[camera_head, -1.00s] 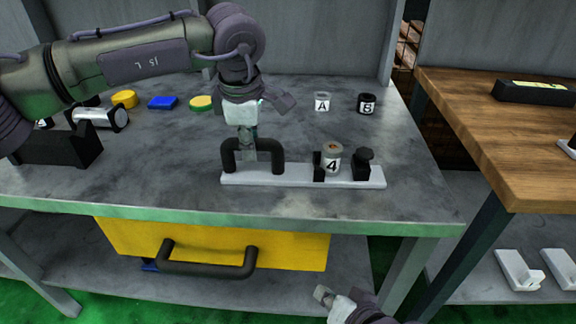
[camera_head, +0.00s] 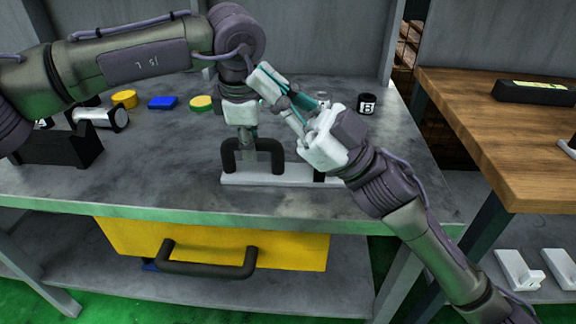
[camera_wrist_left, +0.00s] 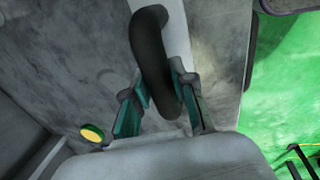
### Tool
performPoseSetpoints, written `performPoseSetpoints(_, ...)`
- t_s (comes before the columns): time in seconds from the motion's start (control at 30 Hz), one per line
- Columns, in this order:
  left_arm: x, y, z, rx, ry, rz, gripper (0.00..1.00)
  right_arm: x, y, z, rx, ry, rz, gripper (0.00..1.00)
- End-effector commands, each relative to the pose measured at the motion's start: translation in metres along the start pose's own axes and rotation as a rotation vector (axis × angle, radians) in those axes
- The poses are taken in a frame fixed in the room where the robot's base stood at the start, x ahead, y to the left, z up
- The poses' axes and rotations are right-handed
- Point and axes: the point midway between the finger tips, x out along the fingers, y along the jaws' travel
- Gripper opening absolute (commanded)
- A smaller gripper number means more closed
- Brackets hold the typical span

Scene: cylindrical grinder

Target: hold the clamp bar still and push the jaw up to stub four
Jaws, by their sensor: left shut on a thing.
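The clamp bar (camera_head: 270,179) is a pale strip lying near the table's front edge, with a black arched handle (camera_head: 276,160) on its left part. My left gripper (camera_head: 247,152) comes down from above and is shut on that handle. In the left wrist view the black handle (camera_wrist_left: 149,45) passes between its teal finger pads (camera_wrist_left: 162,98). My right gripper (camera_head: 289,100) is above the bar, its fingers pointing up and left; their gap is unclear. It hides stub four and the black knob. Only a dark sliver of the black jaw block (camera_head: 319,177) shows below it.
A black "B" cap (camera_head: 367,103) stands behind my right gripper. Yellow (camera_head: 124,99), blue (camera_head: 162,103) and green-yellow (camera_head: 201,103) pieces lie at the back left. A black holder (camera_head: 62,147) is at the left. A yellow drawer (camera_head: 210,245) sits below the front edge.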

Motion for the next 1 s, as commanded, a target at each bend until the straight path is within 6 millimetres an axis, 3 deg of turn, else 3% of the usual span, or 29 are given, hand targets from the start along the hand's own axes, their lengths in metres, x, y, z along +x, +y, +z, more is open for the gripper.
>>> performPoseSetpoints(0.13, 0.0, 0.0, 0.0, -0.001, 0.0, 0.001, 0.0, -0.005, 0.004, -0.026, -0.362, -0.027, -0.355, 0.0)
performPoseSetpoints(0.23, 0.0, 0.001, 0.0, -0.001, 0.0, 0.001, 0.0, -0.024, 0.021, -0.012, -0.582, -0.175, -0.598, 0.0)
performPoseSetpoints(0.4, 0.0, 0.001, 0.0, -0.001, 0.0, 0.001, 0.0, -0.069, 0.082, 0.025, -0.783, -0.533, -0.815, 0.0)
performPoseSetpoints(0.57, 0.0, 0.001, 0.0, -0.001, 0.0, 0.002, 0.0, -0.115, 0.147, 0.029, -0.887, -0.84, -0.906, 0.0)
performPoseSetpoints(0.77, 0.0, 0.001, 0.0, -0.001, 0.0, 0.002, 0.0, -0.172, 0.223, 0.002, -0.95, -1.197, -0.936, 0.0)
performPoseSetpoints(1.0, 0.0, 0.001, 0.0, -0.001, 0.0, 0.002, 0.0, -0.235, 0.293, -0.056, -0.954, -1.57, -0.892, 0.0)
